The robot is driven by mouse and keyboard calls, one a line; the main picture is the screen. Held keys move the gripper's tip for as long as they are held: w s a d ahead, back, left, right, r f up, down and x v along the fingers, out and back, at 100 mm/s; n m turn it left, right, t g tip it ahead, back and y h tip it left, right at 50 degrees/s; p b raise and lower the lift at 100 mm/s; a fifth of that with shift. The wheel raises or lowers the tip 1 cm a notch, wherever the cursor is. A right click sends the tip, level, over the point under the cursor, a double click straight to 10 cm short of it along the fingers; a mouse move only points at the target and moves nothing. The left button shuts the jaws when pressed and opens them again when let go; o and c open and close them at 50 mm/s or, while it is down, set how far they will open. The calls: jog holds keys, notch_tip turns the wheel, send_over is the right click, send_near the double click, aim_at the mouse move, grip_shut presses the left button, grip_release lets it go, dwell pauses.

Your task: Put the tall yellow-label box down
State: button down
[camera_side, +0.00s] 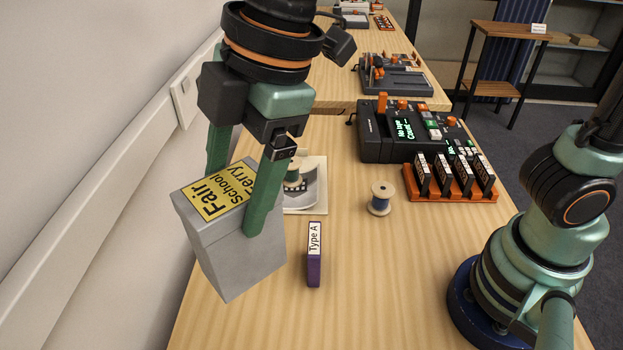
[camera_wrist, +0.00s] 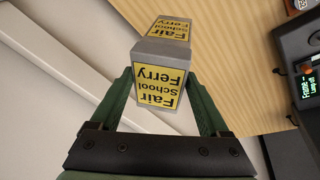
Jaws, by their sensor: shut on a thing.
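The tall grey box (camera_side: 218,254) has a yellow label on its top reading Fair School Ferry. My gripper (camera_side: 232,198) is shut on it, with one green finger on each side near its top. The box hangs tilted at the table's left edge in the side view; its bottom looks clear of the wooden table (camera_side: 350,315). In the wrist view the box (camera_wrist: 158,47) sits between the fingers of my gripper (camera_wrist: 160,85), and a second yellow label shows farther along it. I cannot tell how high its bottom is.
A purple Type A case (camera_side: 314,270) stands just right of the box. A thread spool (camera_side: 380,199), an orange rack (camera_side: 452,194) of black cases and a black console (camera_side: 377,144) are farther right. A picture card (camera_side: 311,178) lies behind the box. The wall (camera_side: 75,215) is close on the left.

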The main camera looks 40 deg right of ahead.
notch_tip(320, 180, down, 18)
dwell(0.5)
jog(key=shift+f, duration=0.15)
grip_release()
jog(key=shift+f, duration=0.1)
